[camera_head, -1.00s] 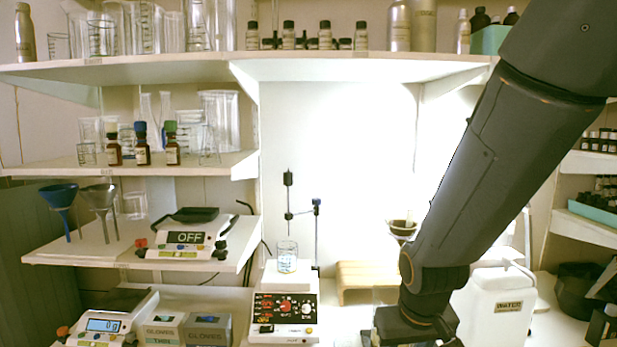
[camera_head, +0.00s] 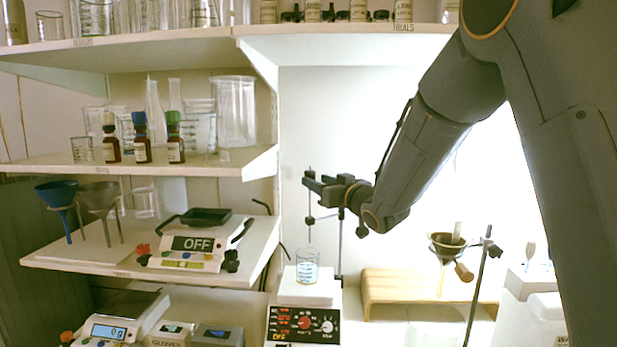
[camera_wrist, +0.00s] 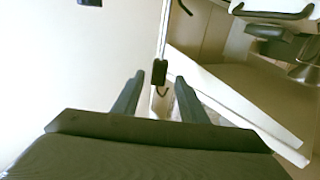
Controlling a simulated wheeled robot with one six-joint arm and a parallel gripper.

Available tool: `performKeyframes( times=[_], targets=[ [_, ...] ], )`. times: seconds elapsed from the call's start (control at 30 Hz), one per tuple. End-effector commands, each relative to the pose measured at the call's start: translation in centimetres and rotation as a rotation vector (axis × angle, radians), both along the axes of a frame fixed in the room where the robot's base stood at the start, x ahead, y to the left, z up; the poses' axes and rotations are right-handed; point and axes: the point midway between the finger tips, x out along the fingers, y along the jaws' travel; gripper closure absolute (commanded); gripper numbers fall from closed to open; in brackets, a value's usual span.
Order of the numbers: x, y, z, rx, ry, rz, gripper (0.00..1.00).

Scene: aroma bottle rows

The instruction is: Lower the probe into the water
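A glass beaker (camera_head: 307,268) with some water in it stands on the white hotplate (camera_head: 305,296). The thin upright probe (camera_head: 309,205) hangs above the beaker beside a dark stand rod (camera_head: 340,245). Its lower end looks to be above the beaker's rim. A small black clamp (camera_head: 310,220) sits low on it. My gripper (camera_head: 308,181) is at the probe's upper part and hides some of it. In the wrist view my gripper (camera_wrist: 159,77) is open, with a dark block (camera_wrist: 159,71) between the fingertips and gaps on both sides. I cannot tell whether this block is the probe's grip.
A funnel (camera_head: 446,246) on a stand (camera_head: 478,285) is to the right, above a wooden bench (camera_head: 385,288). The upper shelf (camera_head: 350,42) runs overhead. The white back wall around my gripper is clear.

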Motion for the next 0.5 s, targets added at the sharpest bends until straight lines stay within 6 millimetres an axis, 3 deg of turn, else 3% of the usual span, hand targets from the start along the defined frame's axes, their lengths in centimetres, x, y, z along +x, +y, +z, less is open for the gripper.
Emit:
performKeyframes(
  times=[0.23,0.5],
  targets=[
    [3.1,1.9,0.1,-0.001,0.002,-0.001,0.61],
    [4.5,2.9,-0.1,-0.002,0.003,0.000,0.61]
  ],
)
